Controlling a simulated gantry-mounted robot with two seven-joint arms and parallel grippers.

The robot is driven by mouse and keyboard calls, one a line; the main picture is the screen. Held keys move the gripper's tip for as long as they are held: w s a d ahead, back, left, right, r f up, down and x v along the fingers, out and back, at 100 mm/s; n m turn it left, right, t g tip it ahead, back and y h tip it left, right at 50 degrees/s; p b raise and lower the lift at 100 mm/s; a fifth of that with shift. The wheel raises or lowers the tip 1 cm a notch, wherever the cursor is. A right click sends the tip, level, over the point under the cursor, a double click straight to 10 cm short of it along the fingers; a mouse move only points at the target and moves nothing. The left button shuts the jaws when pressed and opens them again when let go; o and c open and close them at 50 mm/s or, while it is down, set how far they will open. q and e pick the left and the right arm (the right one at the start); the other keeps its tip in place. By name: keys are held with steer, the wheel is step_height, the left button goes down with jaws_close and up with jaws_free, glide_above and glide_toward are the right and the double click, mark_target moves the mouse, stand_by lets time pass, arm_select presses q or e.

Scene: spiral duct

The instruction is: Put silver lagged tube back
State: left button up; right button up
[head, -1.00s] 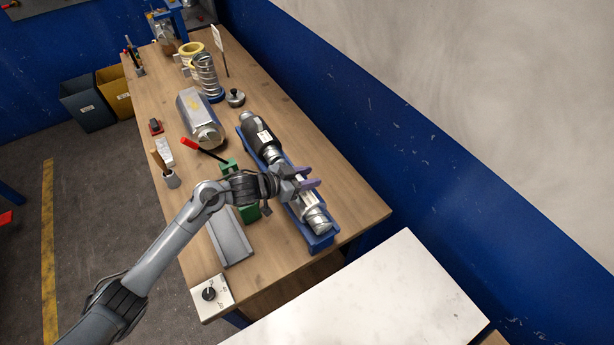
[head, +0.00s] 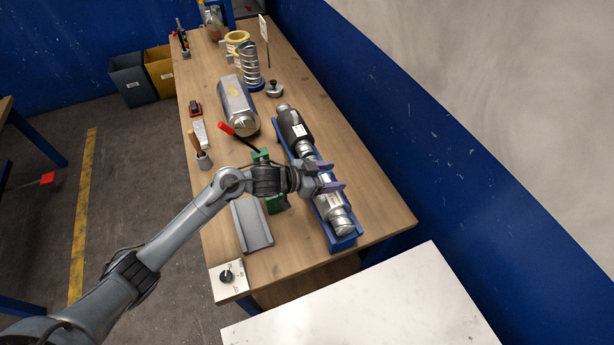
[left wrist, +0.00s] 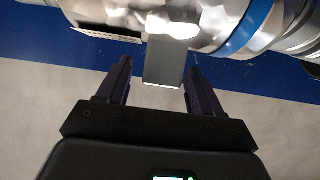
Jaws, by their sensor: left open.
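A shiny silver tube (head: 333,207) lies in the near half of a long blue cradle (head: 343,243) on the wooden bench. In the left wrist view, a crinkled silver tube with a blue ring (left wrist: 205,22) crosses the top, and a grey tab (left wrist: 163,64) hangs from it. My left gripper (head: 329,177) is over the near half of the cradle, with its purple fingers open. In the left wrist view, the fingers (left wrist: 160,78) stand on either side of the tab, with gaps visible. The gripper hides part of the silver tube. My right gripper is out of view.
A black-wrapped tube (head: 293,128) lies in the far half of the cradle. A white surface (head: 370,300) is in front.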

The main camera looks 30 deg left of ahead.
arm_select(q)
steer(key=v, duration=0.9)
steer(key=s+d+f+n+y, duration=0.3)
steer(key=s+f+y, duration=0.2)
steer(key=s+f, duration=0.2)
steer(key=s+f+n+g+y, duration=0.1)
steer(key=s+f+g, duration=0.1)
steer(key=s, duration=0.8)
steer(key=s+f+n+g+y, duration=0.1)
steer(key=s+g, duration=0.4)
steer(key=s, duration=0.5)
step_height(320, 180, down, 2)
steer(key=shift+s+f+n+y, duration=0.2)
steer(key=shift+n+y, duration=0.1)
steer(key=shift+y, duration=0.2)
steer(key=shift+d+r, duration=0.1)
step_height(320, 180, up, 15)
steer(key=p, duration=1.4)
steer(key=shift+p, duration=0.3)
